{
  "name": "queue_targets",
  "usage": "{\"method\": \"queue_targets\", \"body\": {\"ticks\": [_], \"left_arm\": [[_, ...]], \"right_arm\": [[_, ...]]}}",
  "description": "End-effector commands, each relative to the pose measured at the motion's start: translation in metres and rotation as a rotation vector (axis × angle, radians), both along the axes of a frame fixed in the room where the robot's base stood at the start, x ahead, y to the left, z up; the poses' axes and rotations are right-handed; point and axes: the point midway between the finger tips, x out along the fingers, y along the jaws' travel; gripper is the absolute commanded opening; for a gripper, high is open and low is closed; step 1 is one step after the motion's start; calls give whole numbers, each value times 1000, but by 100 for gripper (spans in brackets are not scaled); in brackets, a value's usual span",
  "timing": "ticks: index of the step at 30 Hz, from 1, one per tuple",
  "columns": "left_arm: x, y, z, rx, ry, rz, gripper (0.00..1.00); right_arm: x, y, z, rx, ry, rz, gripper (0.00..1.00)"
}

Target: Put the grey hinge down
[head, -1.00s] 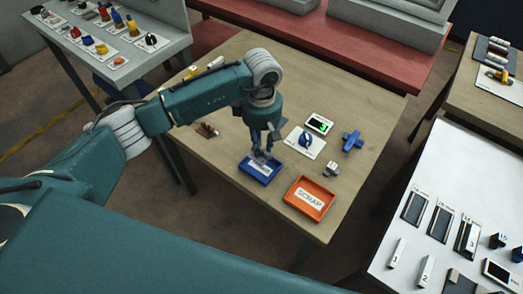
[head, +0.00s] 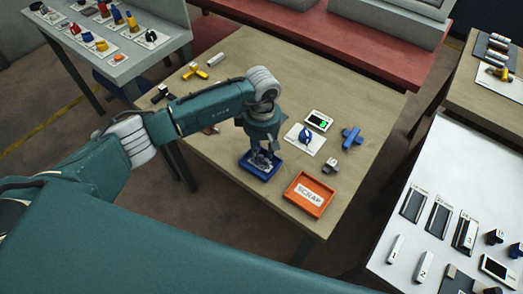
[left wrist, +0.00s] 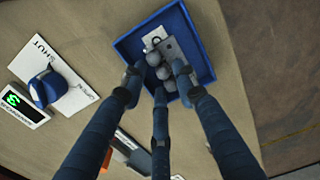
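The blue tray (head: 248,172) sits near the front edge of the wooden table, left of the orange tray. My left gripper (head: 262,162) points straight down into it. In the left wrist view the grey hinge (left wrist: 173,48), with a flat plate and rounded knuckles, is inside the blue tray (left wrist: 204,70) outline. My left gripper's three dark blue fingers (left wrist: 158,76) close around it, with fingertips against its sides. I cannot tell whether the hinge touches the tray floor. A pale label with a ring mark shows beside it. My right gripper is in neither view.
The orange SCRAP tray (head: 290,197) stands right of the blue tray. Behind are a grey block (head: 330,166), a blue cross-shaped part (head: 352,139), a white card (head: 315,146) with a blue part, and a display (head: 319,121) with a green figure. A yellow part (head: 195,71) lies farther back.

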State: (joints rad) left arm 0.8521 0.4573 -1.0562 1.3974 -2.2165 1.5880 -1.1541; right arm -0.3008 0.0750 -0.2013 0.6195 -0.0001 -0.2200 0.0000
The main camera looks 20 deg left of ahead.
Motion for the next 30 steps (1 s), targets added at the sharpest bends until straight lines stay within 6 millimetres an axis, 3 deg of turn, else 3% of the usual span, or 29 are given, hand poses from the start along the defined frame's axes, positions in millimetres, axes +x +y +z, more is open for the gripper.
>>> {"method": "queue_targets", "body": {"ticks": [11, 24, 30], "left_arm": [[1, 0, 9, -1, -3, 0, 29], [2, 0, 97, 0, -6, -1, 29], [1, 0, 120, 1, -1, 1, 29]], "right_arm": [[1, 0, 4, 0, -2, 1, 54], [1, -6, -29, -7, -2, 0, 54], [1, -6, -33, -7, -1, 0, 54]]}}
